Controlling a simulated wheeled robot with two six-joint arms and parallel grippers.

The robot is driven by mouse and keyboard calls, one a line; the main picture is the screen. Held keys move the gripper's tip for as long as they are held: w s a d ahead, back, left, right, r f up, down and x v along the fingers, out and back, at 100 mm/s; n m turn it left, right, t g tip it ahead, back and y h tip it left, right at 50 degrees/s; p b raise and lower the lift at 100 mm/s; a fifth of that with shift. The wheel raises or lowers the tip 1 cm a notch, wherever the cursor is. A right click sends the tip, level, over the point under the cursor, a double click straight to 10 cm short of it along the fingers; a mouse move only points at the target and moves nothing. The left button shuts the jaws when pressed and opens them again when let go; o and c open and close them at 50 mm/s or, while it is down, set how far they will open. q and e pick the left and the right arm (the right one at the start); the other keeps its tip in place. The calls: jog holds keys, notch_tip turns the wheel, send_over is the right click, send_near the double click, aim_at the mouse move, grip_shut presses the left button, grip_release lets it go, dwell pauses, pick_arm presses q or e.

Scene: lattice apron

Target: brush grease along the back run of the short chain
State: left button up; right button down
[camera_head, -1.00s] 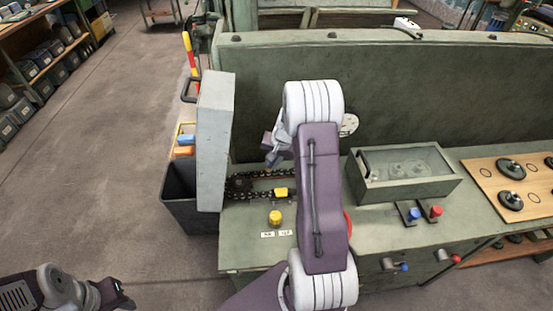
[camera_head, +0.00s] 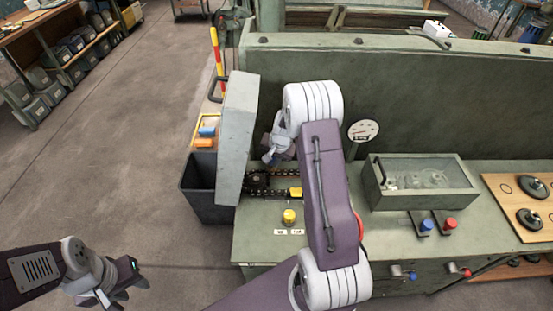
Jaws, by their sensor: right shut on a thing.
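The short chain (camera_head: 271,194) lies on the green bench, looped around a dark sprocket (camera_head: 257,181) beside the upright grey panel. Its back run (camera_head: 286,173) is partly visible; my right arm hides the chain's right end. My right gripper (camera_head: 272,155) is just behind and above the back run, close to the panel. It is shut on what I take to be the brush, which is too small and covered to make out; contact with the chain cannot be told. My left gripper (camera_head: 122,284) is at the lower left, over the floor, away from the bench.
The grey panel (camera_head: 237,130) stands left of the chain, with a dark bin (camera_head: 206,192) beyond it. A yellow block (camera_head: 295,192) sits by the front run and a yellow knob (camera_head: 289,216) before it. A glass-topped box (camera_head: 420,184) stands to the right.

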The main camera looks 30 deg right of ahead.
jog(key=shift+a, duration=0.1)
notch_tip(320, 180, up, 6)
jog(key=p, duration=0.5)
jog(key=shift+a+f, duration=0.1)
jog(key=shift+r, duration=0.2)
jog(key=shift+f, duration=0.15)
notch_tip(320, 180, up, 3)
jog(key=p, duration=0.3)
